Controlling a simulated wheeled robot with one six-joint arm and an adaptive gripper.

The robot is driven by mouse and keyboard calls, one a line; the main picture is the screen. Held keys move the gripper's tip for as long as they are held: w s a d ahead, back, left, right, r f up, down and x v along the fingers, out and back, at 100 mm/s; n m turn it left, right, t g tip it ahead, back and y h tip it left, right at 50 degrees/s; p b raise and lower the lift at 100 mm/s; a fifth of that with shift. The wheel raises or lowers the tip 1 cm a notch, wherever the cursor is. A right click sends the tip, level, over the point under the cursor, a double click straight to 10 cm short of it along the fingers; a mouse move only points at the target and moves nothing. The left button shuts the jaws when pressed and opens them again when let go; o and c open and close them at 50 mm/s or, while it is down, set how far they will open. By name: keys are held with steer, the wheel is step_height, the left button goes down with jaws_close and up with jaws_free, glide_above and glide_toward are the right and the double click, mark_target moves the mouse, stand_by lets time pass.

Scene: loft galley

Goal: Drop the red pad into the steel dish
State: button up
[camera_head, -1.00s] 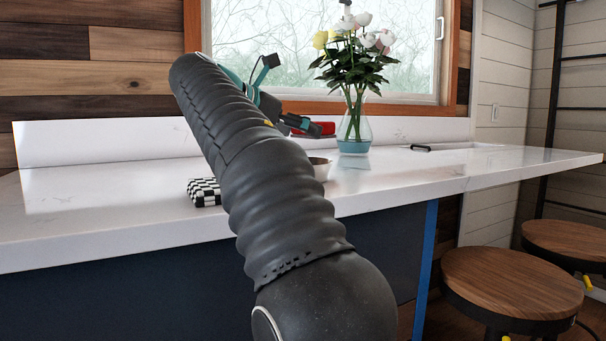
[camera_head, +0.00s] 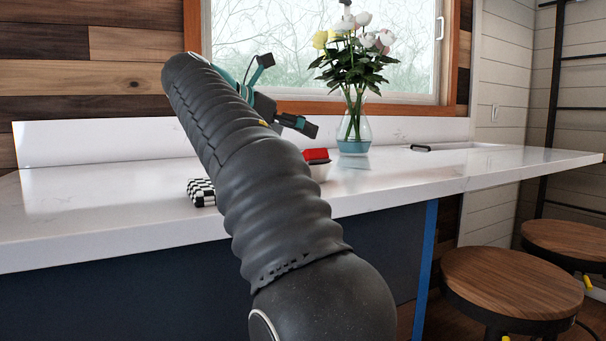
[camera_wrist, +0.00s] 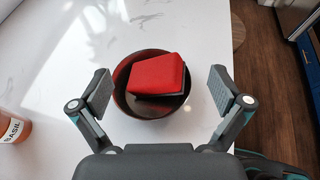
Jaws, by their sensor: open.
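The red pad (camera_wrist: 158,74) lies in the steel dish (camera_wrist: 147,112), tilted, with its upper part at the rim, in the wrist view. In the head view the red pad (camera_head: 316,155) shows at the top of the dish (camera_head: 321,171), partly hidden behind my arm. My gripper (camera_wrist: 161,90) is open, with one finger on each side of the dish and neither touching the pad.
A checkered block (camera_head: 201,192) sits on the white counter (camera_head: 100,215) left of my arm. A glass vase of flowers (camera_head: 354,130) stands behind the dish. A jar labelled basil (camera_wrist: 14,128) is at the left in the wrist view. The counter's edge runs close right of the dish.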

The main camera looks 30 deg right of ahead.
steer(key=v, duration=1.1)
steer(key=shift+f, duration=0.1)
